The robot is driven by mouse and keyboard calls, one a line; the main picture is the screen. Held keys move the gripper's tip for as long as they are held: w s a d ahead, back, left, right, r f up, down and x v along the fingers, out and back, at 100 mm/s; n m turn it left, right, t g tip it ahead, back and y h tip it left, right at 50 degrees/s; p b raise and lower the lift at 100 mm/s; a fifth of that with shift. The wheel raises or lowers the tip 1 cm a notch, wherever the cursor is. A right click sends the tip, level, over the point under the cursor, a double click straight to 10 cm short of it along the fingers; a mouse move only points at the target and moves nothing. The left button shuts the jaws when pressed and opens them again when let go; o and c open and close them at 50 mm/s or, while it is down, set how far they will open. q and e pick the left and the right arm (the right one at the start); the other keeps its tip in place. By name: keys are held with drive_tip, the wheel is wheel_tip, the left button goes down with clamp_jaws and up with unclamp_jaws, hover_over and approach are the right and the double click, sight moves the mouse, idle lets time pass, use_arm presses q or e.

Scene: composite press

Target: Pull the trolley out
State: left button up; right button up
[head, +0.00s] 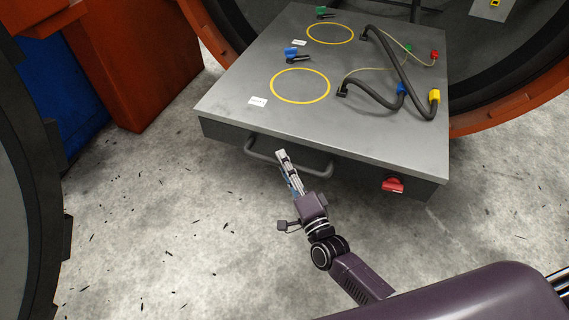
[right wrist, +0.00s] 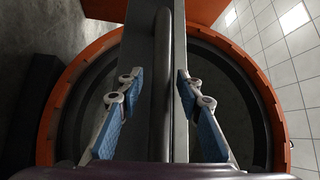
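The trolley is a grey box with a flat top (head: 385,150), standing in front of the round opening. A dark bar handle (head: 315,172) runs along its front face. My right gripper (head: 283,155) is at the middle of the handle. In the right wrist view the handle (right wrist: 161,120) runs upright between the two blue-padded fingers (right wrist: 158,82), which are apart with gaps on both sides. I cannot tell from the head view how deep the bar sits between them. My left gripper is not in view.
A red knob (head: 393,185) sits on the trolley's front right. Black cables with a yellow plug (head: 434,97) lie on its top. An orange-rimmed round opening (head: 500,105) is behind. A dark round edge (head: 25,200) stands at left. The concrete floor (head: 180,220) in front is clear.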

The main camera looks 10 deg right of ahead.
drive_tip(key=v, duration=1.2)
idle(0.3)
